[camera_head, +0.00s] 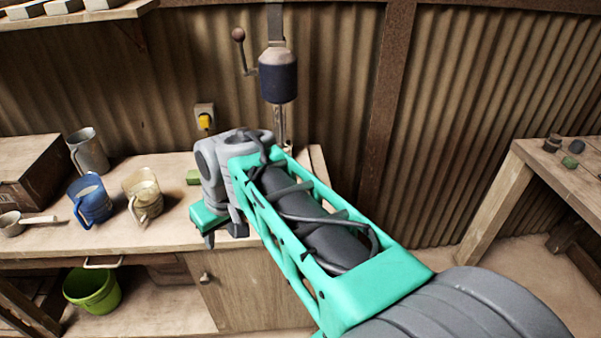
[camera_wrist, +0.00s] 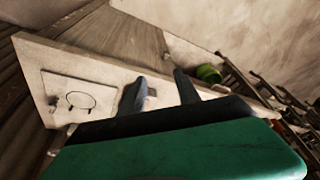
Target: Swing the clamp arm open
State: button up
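The press (camera_head: 278,77) stands at the back of the bench, with a dark blue cylinder and a ball-ended lever (camera_head: 239,36) at its upper left. My arm hides its lower part in the head view, and I cannot make out the clamp arm in either view. My gripper (camera_head: 210,240) is over the bench, left of the press column. In the wrist view its two dark fingers (camera_wrist: 160,75) are spread apart with nothing held between them. A pale plate (camera_wrist: 62,85) with a thin dark loop (camera_wrist: 80,101) lies left of the fingers.
A green block (camera_head: 193,177) lies near my wrist. A green bucket (camera_head: 92,291) sits below. Another table (camera_head: 570,180) is at right.

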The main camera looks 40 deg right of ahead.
jog(key=w+d+b, duration=0.1)
jog(key=w+d, duration=0.2)
jog(key=d, duration=0.4)
jog(key=w+d+n+b, duration=0.1)
jog(key=w+d, duration=0.3)
jog(key=d, duration=0.3)
jog(key=w+d+b, duration=0.1)
jog(key=w+d, duration=0.2)
jog(key=d, duration=0.5)
jog(key=s+d+f+n, duration=0.1)
jog(key=d, duration=0.5)
jog(key=s+d+f, duration=0.2)
jog(key=d, duration=0.4)
jog(key=shift+t+y, duration=0.3)
jog(key=x, duration=0.2)
jog(key=b+x, duration=0.1)
jog(key=x, duration=0.1)
jog(key=b+x, duration=0.1)
jog(key=x, duration=0.1)
jog(key=shift+w+a+f, duration=0.2)
jog(key=shift+w, duration=0.25)
jog(key=shift+c, duration=0.3)
grip_shut()
